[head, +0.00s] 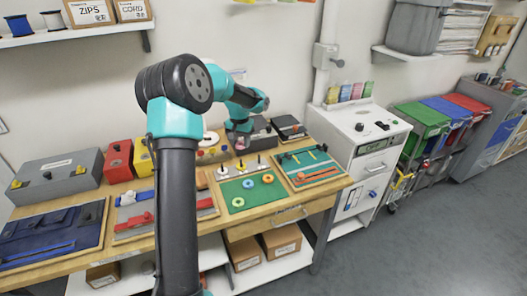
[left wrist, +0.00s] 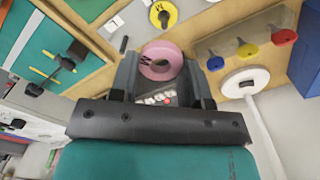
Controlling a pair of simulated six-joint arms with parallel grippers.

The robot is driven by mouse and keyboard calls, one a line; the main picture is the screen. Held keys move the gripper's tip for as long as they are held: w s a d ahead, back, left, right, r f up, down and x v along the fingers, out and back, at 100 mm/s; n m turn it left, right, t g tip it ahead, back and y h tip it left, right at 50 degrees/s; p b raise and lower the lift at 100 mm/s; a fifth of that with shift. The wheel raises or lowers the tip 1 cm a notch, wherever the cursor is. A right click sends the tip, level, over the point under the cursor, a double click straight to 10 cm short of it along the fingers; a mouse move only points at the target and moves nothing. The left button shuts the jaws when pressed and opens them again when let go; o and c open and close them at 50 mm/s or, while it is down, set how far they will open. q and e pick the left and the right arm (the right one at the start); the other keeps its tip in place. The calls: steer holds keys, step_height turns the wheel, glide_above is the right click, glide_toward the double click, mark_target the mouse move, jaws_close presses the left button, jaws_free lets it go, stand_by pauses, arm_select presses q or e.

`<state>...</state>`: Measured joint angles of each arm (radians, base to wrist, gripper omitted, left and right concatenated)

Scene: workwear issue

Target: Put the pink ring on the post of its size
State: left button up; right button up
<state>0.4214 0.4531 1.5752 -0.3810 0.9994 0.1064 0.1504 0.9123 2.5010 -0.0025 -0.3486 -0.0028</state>
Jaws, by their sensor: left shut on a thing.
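My left gripper (head: 240,136) is shut on the pink ring (left wrist: 161,61), which sits between its two fingers in the left wrist view. A dark letter-like mark shows on the ring's face. In the head view the gripper is raised over the back of the bench, behind the posts. Several short dark posts stand on a pale strip at the back of the green board; one post (head: 241,166) is near its middle. The ring is apart from the posts. My right gripper is not in view.
Boxes line the back, including a grey case (head: 58,173) and a red box (head: 118,160).

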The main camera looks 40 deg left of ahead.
arm_select(q)
steer(key=shift+a+r, duration=0.1)
steer(key=shift+a, duration=0.25)
steer(key=shift+f, duration=3.1)
steer(key=shift+f, duration=0.9)
stand_by(0.6)
steer(key=o, duration=1.3)
steer(key=shift+o, duration=0.2)
steer(key=shift+r, duration=0.15)
